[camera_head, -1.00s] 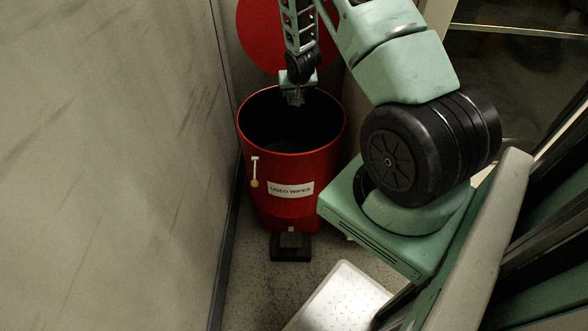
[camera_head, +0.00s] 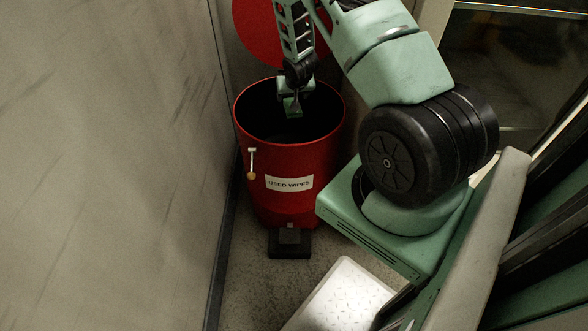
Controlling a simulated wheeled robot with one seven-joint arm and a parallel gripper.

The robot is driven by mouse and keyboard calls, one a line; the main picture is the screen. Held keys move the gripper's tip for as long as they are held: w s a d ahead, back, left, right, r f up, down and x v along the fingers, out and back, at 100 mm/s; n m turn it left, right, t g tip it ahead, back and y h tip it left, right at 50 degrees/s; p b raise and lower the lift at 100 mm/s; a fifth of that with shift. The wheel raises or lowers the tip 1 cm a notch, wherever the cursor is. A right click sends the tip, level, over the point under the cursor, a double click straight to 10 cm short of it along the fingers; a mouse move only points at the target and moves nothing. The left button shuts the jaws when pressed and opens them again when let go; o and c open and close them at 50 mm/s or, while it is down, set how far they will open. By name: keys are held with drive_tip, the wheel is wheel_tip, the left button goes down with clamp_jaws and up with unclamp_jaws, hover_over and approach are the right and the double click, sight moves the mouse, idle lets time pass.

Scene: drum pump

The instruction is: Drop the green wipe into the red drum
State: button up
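The red drum (camera_head: 290,209) stands upright and open-topped against the back corner, with a "USED WIPES" label on its front. My gripper (camera_head: 293,99) points down over the drum's mouth, toward its back half. A small darker green patch (camera_head: 292,107) shows at the fingertips and looks like the green wipe. It is too small to tell whether the fingers are closed on it or apart from it. The drum's inside is dark and its bottom is hidden.
The drum's red round lid (camera_head: 262,35) stands raised behind it. A black foot pedal (camera_head: 289,243) sits at its front base. A grey wall (camera_head: 110,160) runs close on the left. A bright tread-plate step (camera_head: 340,300) lies in front.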

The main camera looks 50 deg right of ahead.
drive_tip(key=shift+r, duration=0.1)
drive_tip(key=p+v, duration=0.1)
drive_tip(key=v, duration=1.6)
drive_tip(key=shift+p, duration=0.35)
drive_tip(key=shift+a, duration=0.1)
